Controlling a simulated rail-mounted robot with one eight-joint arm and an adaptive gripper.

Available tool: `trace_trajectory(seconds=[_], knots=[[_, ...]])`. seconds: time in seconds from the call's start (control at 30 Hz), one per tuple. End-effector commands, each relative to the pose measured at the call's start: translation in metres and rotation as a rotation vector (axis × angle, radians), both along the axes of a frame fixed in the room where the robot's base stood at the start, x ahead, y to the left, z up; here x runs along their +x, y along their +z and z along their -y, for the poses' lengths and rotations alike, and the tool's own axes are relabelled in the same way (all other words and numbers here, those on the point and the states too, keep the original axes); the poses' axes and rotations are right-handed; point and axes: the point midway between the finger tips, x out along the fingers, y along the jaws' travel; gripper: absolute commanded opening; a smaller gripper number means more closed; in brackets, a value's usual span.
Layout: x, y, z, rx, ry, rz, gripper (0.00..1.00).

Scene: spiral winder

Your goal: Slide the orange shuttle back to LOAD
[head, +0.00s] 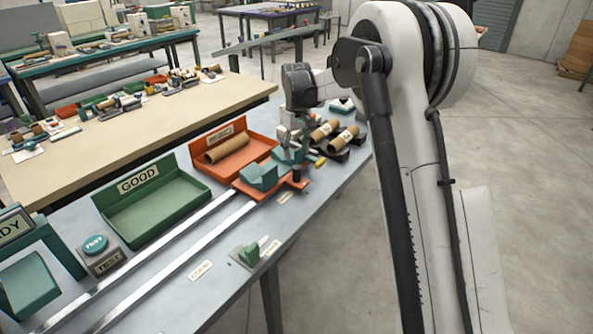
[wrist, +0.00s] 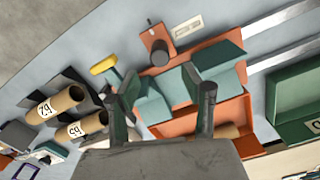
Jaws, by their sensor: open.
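The orange shuttle (head: 298,185) sits at the far right end of two pale rails and carries teal cradle blocks (head: 262,177). A dark upright knob (head: 295,170) stands on its near corner. In the wrist view the orange shuttle (wrist: 153,36), its dark knob (wrist: 161,52) and the teal blocks (wrist: 180,85) lie ahead of my fingers. My gripper (head: 289,142) is open above the shuttle's far side, and in the wrist view its fingers (wrist: 160,92) are spread with nothing held. I cannot tell whether they touch the blocks. No LOAD lettering is readable.
An orange tray (head: 193,155) with a brown tube (head: 227,147) lies behind the shuttle. Numbered tubes (head: 343,138) rest on a dark stand to the right. The GOOD tray (head: 155,222) and TEST button (head: 96,244) are left. The rails (head: 180,256) look clear.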

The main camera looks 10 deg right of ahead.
Motion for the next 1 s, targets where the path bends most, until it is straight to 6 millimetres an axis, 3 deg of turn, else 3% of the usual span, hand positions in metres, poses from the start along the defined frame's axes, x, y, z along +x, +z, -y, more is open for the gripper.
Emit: trace_trajectory(seconds=[0.2, 0.4, 0.87, 1.0], knots=[[0.0, -0.041, 0.0, 0.0, 0.0, 0.0, 0.43], [0.0, -0.068, 0.0, 0.0, 0.0, 0.0, 0.43], [0.0, -0.08, 0.0, 0.0, 0.0, 0.0, 0.43], [0.0, -0.08, 0.0, 0.0, 0.0, 0.0, 0.27]])
